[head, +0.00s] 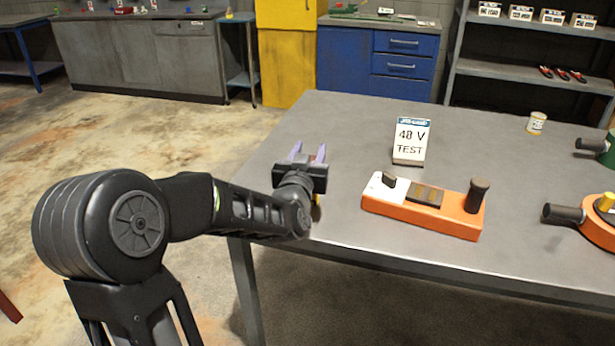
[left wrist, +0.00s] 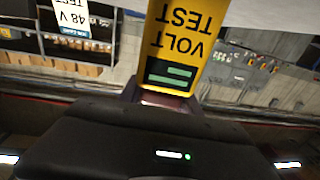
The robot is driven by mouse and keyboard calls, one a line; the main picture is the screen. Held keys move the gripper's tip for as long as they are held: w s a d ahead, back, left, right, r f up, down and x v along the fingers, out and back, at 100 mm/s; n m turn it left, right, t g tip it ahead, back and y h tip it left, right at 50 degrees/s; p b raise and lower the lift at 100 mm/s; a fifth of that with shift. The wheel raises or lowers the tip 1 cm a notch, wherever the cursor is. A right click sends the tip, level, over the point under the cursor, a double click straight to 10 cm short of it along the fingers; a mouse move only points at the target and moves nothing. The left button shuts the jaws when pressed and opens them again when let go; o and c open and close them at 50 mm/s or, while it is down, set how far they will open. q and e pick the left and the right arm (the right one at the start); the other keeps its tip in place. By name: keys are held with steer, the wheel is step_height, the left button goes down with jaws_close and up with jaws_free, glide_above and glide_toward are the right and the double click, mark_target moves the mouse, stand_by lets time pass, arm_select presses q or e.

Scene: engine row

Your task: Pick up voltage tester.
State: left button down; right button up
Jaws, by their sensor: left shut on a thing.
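The voltage tester (left wrist: 190,40) is a yellow block with the words VOLT TEST and a dark display with green bars. It shows upside down in the left wrist view, right in front of my left gripper (left wrist: 160,98). In the head view my left gripper (head: 308,153) is over the left part of the grey table, its two purple fingers pointing away. It is shut on the tester. In the head view the tester is mostly hidden by the gripper and wrist; only a small yellow patch shows below them. My right gripper is not in view.
An orange and white device (head: 425,206) with black knobs lies on the table (head: 350,130), right of the gripper. A 48 V TEST sign (head: 410,142) stands behind it. An orange round part (head: 598,222), a green part (head: 608,150) and a small can (head: 536,123) are at the right.

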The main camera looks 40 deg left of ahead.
arm_select(q)
step_height(320, 180, up, 10)
steer(key=p, duration=0.1)
steer(key=shift+p, duration=0.3)
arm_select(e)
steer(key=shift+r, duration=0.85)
